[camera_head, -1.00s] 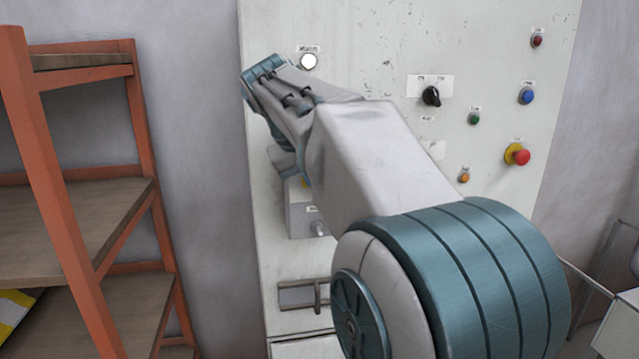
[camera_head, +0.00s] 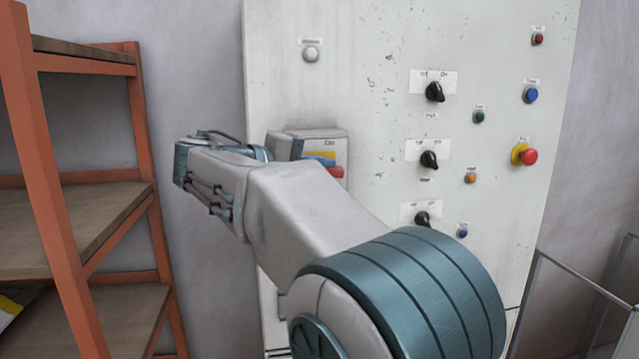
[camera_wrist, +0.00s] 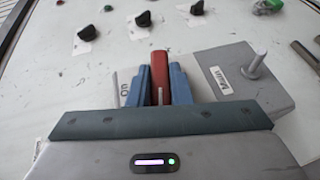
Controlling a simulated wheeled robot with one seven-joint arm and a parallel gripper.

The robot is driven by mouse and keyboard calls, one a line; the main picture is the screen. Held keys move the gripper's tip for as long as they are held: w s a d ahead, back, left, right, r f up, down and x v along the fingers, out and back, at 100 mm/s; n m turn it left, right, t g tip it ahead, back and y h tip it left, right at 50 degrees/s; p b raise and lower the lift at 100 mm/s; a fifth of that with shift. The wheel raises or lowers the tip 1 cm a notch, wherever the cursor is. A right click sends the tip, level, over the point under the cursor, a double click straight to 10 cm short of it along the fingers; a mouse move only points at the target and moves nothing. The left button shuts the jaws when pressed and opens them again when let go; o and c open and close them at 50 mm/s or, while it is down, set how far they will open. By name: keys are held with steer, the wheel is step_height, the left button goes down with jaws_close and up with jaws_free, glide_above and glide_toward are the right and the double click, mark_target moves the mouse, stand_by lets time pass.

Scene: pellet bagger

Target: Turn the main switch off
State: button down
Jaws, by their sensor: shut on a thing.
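The main switch (camera_head: 297,146) is a grey box on the panel's left side, with a yellow plate and an "On" label at its top. Its red handle (camera_head: 335,172) points sideways to the right. In the wrist view, the red handle (camera_wrist: 159,70) stands between the two blue fingers of my gripper (camera_wrist: 158,85), which is shut on it. The "Main" label on the switch box (camera_wrist: 237,80) shows to the right there. In the camera_head view, my wrist and arm hide the lower part of the box.
A grey indicator lamp (camera_head: 311,54) sits above the switch. Black rotary knobs (camera_head: 429,160), coloured buttons and a red emergency stop (camera_head: 528,156) are on the panel's right. An orange shelf rack (camera_head: 150,200) stands at left, close to my wrist.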

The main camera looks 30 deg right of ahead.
steer(key=shift+w+a+n+h+b, duration=0.1)
steer(key=shift+n+h+b, duration=0.4)
steer(key=shift+h+b, duration=0.5)
steer(key=shift+r, duration=0.1)
steer(key=c, duration=1.3)
jaws_free()
steer(key=shift+w, duration=0.1)
steer(key=a, duration=0.4)
steer(key=s+a+b, duration=0.1)
steer(key=a, duration=0.8)
steer(key=shift+s+a+f, duration=0.2)
steer(key=shift+s+a, duration=0.1)
steer(key=shift+a, duration=0.05)
